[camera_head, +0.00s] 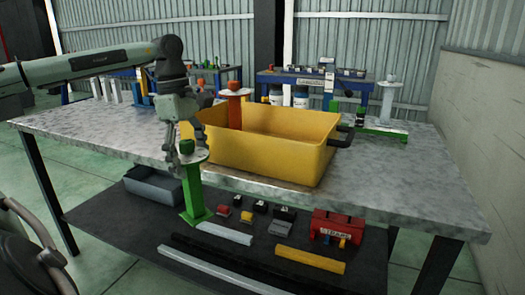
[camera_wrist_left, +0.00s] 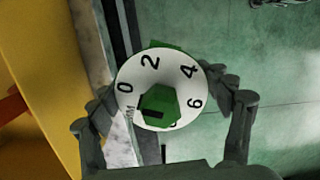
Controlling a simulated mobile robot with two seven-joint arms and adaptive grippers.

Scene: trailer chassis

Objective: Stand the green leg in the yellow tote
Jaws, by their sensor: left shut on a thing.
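The green leg (camera_head: 194,195) has a green post and a round white top plate with numbers and a green knob. In the head view it is upright in front of the table's near edge, left of the yellow tote (camera_head: 275,160) and outside it. My left gripper (camera_head: 187,148) is shut on the leg at its top. In the left wrist view the white numbered plate (camera_wrist_left: 133,75) lies between the fingers, with the yellow tote wall (camera_wrist_left: 35,60) at the left. An orange-red leg (camera_head: 234,112) stands in the tote. My right gripper is not in view.
The tote stands on a grey metal table (camera_head: 390,185), its dark handle (camera_head: 342,136) at the right. A white leg (camera_head: 388,98) stands at the back right. The lower shelf holds a grey bin (camera_head: 153,184), a red toolbox (camera_head: 337,228) and bars.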

